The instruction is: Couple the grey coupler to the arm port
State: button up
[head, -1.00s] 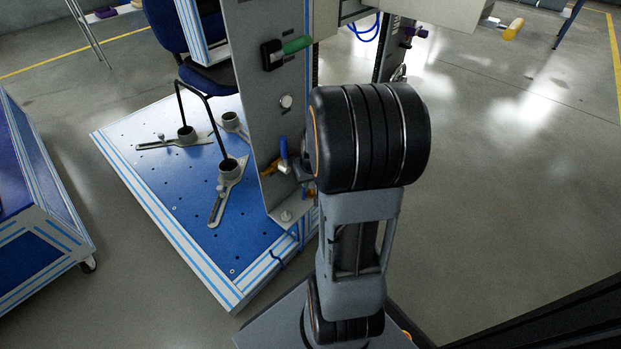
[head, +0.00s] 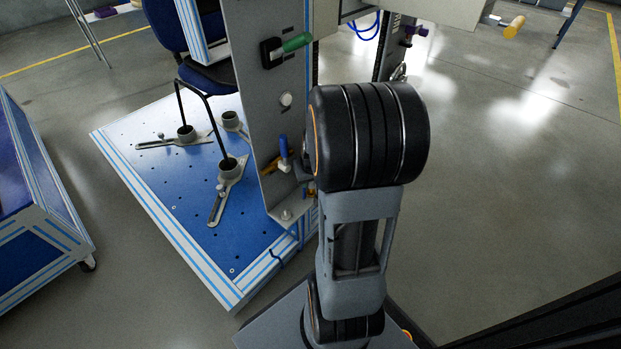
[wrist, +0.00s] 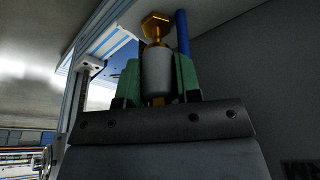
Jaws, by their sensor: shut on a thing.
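In the wrist view the green fingers of my gripper (wrist: 158,88) are shut on the grey coupler (wrist: 157,72), a pale upright cylinder. A brass piece shows just below the coupler between the fingers. A brass fitting with a hexagonal head (wrist: 155,24) stands directly above the coupler, in line with it. It looks like the arm port, but I cannot tell whether the coupler is seated on it or only close. In the head view my arm hides the gripper and coupler.
A blue-handled valve (head: 283,147) sits low on the grey upright panel (head: 262,110), and its blue handle (wrist: 182,32) rises close beside the fitting. A green handle (head: 297,42) is higher up. The blue base plate (head: 190,215) carries clamps. Open floor lies right.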

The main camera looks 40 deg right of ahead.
jog(key=shift+f+b, duration=0.85)
jog(key=shift+f, duration=0.4)
jog(key=o, duration=1)
jog(key=shift+r, duration=0.1)
jog(key=p+v, duration=0.6)
jog(key=v, duration=0.7)
jog(key=shift+r, duration=0.35)
jog(key=shift+s+a, duration=0.1)
